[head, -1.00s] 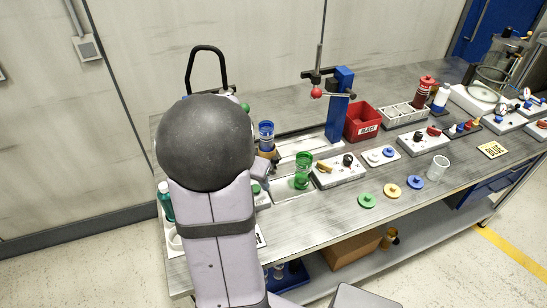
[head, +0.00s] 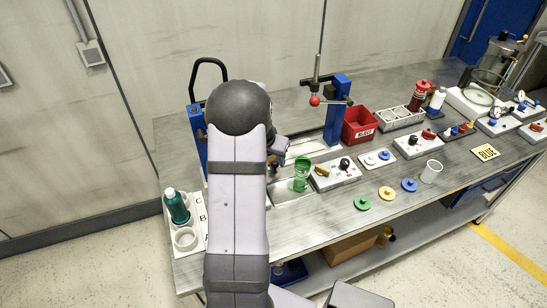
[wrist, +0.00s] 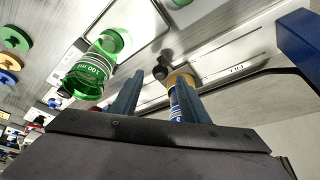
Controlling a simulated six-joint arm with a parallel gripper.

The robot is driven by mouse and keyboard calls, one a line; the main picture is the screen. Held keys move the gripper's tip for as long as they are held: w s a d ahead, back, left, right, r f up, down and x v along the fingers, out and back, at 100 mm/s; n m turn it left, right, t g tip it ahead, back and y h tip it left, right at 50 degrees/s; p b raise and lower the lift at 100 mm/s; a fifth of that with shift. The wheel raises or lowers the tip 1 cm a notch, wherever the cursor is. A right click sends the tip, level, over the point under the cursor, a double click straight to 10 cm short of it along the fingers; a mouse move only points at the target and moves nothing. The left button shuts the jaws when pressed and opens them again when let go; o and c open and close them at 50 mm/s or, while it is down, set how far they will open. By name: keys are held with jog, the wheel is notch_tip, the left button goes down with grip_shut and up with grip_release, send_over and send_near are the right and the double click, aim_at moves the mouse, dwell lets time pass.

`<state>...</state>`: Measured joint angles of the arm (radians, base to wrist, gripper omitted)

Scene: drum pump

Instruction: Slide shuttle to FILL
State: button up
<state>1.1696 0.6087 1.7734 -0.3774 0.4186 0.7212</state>
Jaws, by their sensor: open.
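In the wrist view a black knob (wrist: 161,69) appears between and just beyond the fingertips of my open gripper (wrist: 160,82). I cannot tell whether it touches them. Beside the knob is a tan ring (wrist: 181,79) with a blue cylinder (wrist: 175,104) at it, partly hidden by the right finger; these look like the shuttle and its cup. A pale plate (wrist: 225,72) with a small label, too blurred to read surely, lies beyond. In the head view my arm hides most of the shuttle; my gripper (head: 279,147) is partly seen over the pale track area.
A green beaker (head: 301,174) stands close to the gripper; it also shows in the wrist view (wrist: 90,72). A blue post (head: 336,108) with a red-knobbed lever and a red bin (head: 359,125) stand to the right. A green bottle (head: 176,206) stands in a white rack at left.

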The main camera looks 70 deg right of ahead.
jog(key=shift+x, duration=1.35)
jog(key=shift+a, duration=0.15)
jog(key=shift+f, duration=0.1)
grip_shut()
